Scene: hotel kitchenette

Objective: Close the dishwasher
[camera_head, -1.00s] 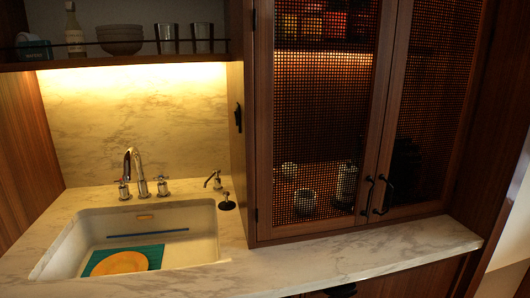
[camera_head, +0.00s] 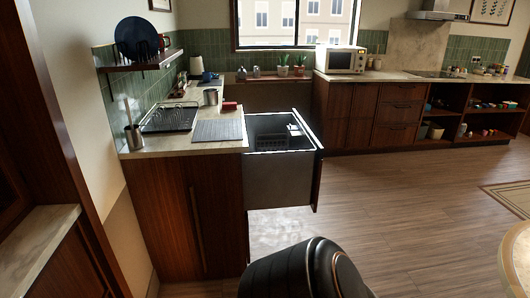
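The dishwasher (camera_head: 281,182) shows in the head view, at the right end of the near wooden counter run. It looks like a pull-out drawer unit with a grey metal side, and it stands open, extended to the right from the cabinets. Its wood front panel (camera_head: 317,178) is at the right end, standing upright. A dark rack (camera_head: 271,142) shows inside through the open top. The floor below the drawer is bright with light. Neither of my grippers is in view.
A dark rounded object (camera_head: 300,272) fills the bottom middle; I cannot tell what it is. A pale round table edge (camera_head: 512,262) is at lower right. The wooden floor (camera_head: 400,210) right of the dishwasher is clear. A dish mat (camera_head: 218,130) lies on the counter.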

